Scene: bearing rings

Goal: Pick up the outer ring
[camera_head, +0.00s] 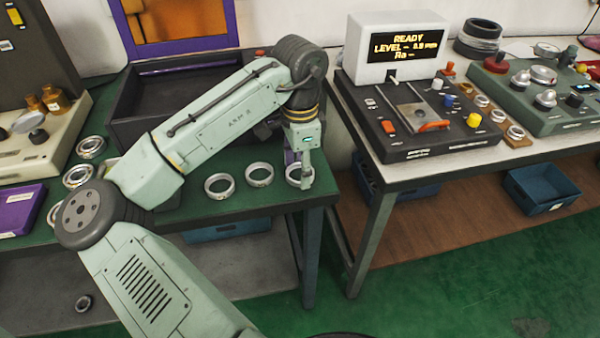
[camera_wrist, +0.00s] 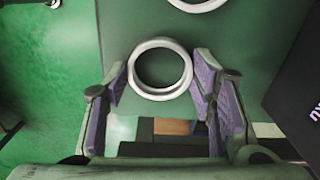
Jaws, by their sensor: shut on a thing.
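A silvery outer ring (camera_head: 291,181) is at the right end of a row of rings on the green bench top. It also shows in the wrist view (camera_wrist: 160,43) as a pale open ring between the purple-padded fingers. My gripper (camera_head: 300,178) points down at it, and in the wrist view my gripper (camera_wrist: 160,66) is shut on the ring, a finger on each side. I cannot tell whether the ring touches the bench or is slightly raised.
Two similar rings (camera_head: 219,197) (camera_head: 259,184) lie to its left. A black open tray (camera_head: 125,110) stands behind. The green bench's right edge is close by. Across a gap, another bench carries a gauge with a "READY" display (camera_head: 408,45).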

